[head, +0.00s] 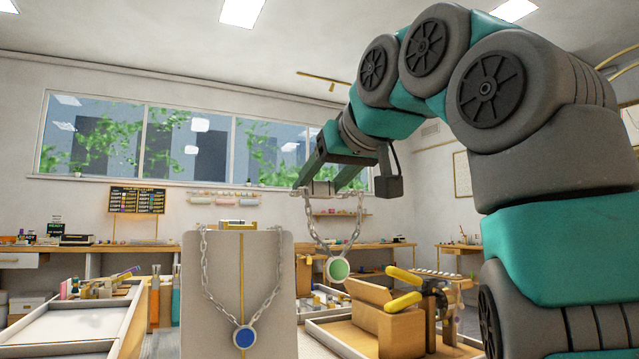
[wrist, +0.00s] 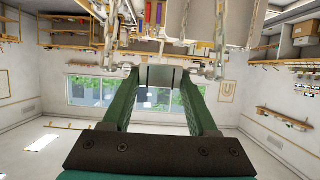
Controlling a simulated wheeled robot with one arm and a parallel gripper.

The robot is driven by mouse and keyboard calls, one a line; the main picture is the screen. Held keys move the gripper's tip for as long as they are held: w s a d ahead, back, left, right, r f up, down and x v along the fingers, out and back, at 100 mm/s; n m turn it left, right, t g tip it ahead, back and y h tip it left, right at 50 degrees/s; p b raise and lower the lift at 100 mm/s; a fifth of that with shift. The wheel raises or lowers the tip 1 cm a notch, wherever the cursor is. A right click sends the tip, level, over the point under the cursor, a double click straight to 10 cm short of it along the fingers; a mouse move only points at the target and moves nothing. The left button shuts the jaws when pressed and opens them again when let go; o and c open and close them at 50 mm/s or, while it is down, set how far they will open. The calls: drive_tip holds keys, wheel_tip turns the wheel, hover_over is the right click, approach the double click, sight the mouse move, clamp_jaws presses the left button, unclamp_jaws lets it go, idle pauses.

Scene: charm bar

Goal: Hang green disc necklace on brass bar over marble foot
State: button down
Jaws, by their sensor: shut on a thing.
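The green disc necklace hangs from my gripper (head: 318,188). Its green disc (head: 339,269) dangles below and right of the fingertips, at the bottom of a silver chain (head: 318,236). In the wrist view my gripper (wrist: 160,78) is shut on a small grey piece, with chain on both sides of the fingers. A pale upright panel (head: 205,325) stands left of and below the gripper, with a thin brass strip (head: 241,285) down its face. A necklace with a blue disc (head: 244,337) hangs across this panel. I cannot make out a marble foot or clearly identify its brass bar.
A cardboard box (head: 388,325) and yellow-handled pliers (head: 404,302) sit in a wooden tray below the hanging disc. White trays (head: 80,325) lie at the left. A long wooden counter (head: 130,247) runs along the back wall. The air around the necklace looks clear.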

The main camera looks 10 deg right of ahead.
drive_tip(key=shift+r+p, duration=2.05)
drive_tip(key=shift+r, duration=0.1)
